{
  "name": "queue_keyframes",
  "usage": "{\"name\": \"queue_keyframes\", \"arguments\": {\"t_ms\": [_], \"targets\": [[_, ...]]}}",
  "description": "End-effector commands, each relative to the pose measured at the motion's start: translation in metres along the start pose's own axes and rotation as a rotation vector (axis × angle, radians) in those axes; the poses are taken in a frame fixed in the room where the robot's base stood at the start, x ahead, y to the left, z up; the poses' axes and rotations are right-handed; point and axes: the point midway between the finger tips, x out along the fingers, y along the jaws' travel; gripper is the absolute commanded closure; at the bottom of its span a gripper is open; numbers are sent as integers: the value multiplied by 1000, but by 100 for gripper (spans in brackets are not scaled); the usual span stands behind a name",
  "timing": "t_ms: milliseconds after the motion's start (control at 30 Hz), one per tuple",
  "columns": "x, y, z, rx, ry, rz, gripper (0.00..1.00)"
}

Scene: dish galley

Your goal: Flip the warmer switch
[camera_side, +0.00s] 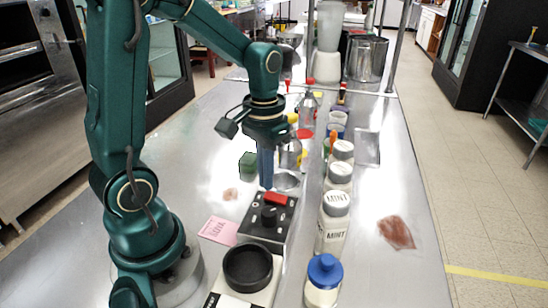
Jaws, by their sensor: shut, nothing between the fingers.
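The warmer switch is a red rocker (275,198) on top of a small dark control box (285,217) with a black knob (268,215) beside it. The box stands on the steel counter in the middle of the side view. My gripper (266,186) points straight down, shut and empty. Its fingertips are at the left end of the red switch, touching or just above it; I cannot tell which. The fingers hide a little of the area behind the switch.
A black round cup (248,268) on a pale base is in front of the box. White MINT jars (334,222) and a blue-capped jar (324,280) line the right. A pink note (219,231) lies left. A green block (248,165) and steel pans are behind.

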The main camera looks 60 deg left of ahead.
Motion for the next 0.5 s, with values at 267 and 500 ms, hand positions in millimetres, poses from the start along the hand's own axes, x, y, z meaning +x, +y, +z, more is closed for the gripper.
{"name": "queue_keyframes", "arguments": {"t_ms": [267, 500], "targets": [[1, 0, 0, 0, -1, 0, 100], [5, 0, 0, 0, 0, 0, 100]]}}
